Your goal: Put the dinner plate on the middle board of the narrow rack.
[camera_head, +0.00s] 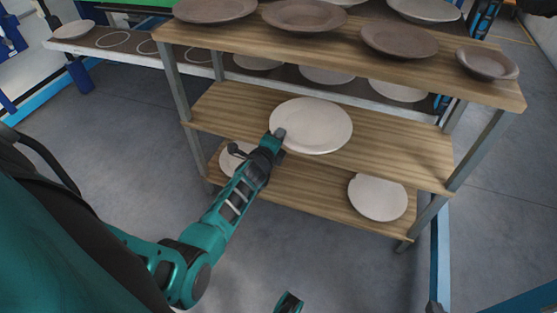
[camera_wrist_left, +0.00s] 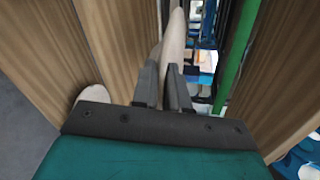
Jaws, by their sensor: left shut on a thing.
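The pale dinner plate (camera_head: 312,125) is roughly level over the front part of the narrow rack's middle board (camera_head: 400,155). My left gripper (camera_head: 278,138) is shut on the plate's near-left rim. In the left wrist view the plate (camera_wrist_left: 175,45) shows edge-on between the two fingers (camera_wrist_left: 162,88), with the middle board (camera_wrist_left: 115,40) close beside it. I cannot tell whether the plate touches the board. Part of my right gripper (camera_head: 289,303) seems to show at the bottom edge of the head view; its fingers are not clear.
The top board (camera_head: 350,60) holds several brown plates and overhangs the middle board. The lower board (camera_head: 310,195) holds pale plates at left (camera_head: 246,165) and right (camera_head: 378,197). Metal posts (camera_head: 483,150) stand at the rack's ends. Another rack with plates stands behind.

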